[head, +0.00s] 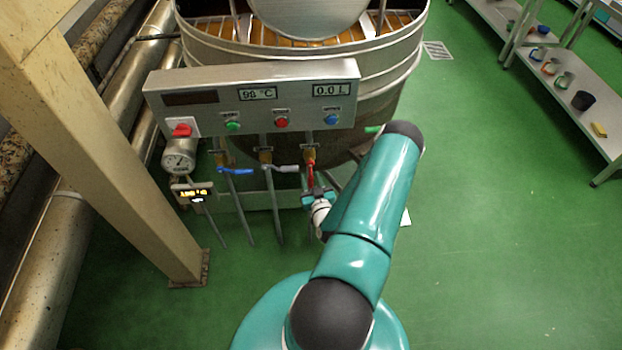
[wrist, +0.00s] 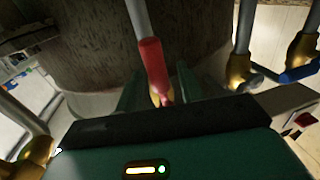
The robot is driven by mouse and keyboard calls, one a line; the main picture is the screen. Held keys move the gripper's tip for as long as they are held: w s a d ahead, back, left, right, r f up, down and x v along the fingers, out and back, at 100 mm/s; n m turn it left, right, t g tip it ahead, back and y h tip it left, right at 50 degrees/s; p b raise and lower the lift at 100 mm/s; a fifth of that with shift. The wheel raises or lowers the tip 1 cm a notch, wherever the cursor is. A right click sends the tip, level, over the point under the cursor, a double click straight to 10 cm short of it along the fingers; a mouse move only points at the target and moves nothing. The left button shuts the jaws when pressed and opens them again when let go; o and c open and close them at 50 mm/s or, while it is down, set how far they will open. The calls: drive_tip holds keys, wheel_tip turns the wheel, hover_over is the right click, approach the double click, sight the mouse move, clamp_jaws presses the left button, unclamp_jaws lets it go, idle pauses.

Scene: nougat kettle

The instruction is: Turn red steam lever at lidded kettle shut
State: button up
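The kettle (head: 395,85) is a large round metal vessel with a round metal lid (head: 310,14) over its top. Its red steam lever (head: 310,178) hangs below the right end of the control panel, on a brass valve (head: 310,152). My gripper (head: 319,197) is at the lower end of this lever. In the wrist view the red lever (wrist: 154,64) lies between my two teal fingers (wrist: 160,90). Gaps show on both sides, so the gripper looks open around it. The fingertips are dark, and whether either touches the lever is unclear.
A blue lever (head: 236,171) and a grey lever (head: 284,168) sit left of the red one. The panel (head: 250,90) with buttons and displays is above. A beige post (head: 110,150) stands at left. Shelves (head: 560,90) stand at right. Green floor is clear at right.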

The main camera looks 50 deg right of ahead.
drive_tip(key=shift+w+d, duration=0.2)
drive_tip(key=shift+w, duration=0.05)
clamp_jaws()
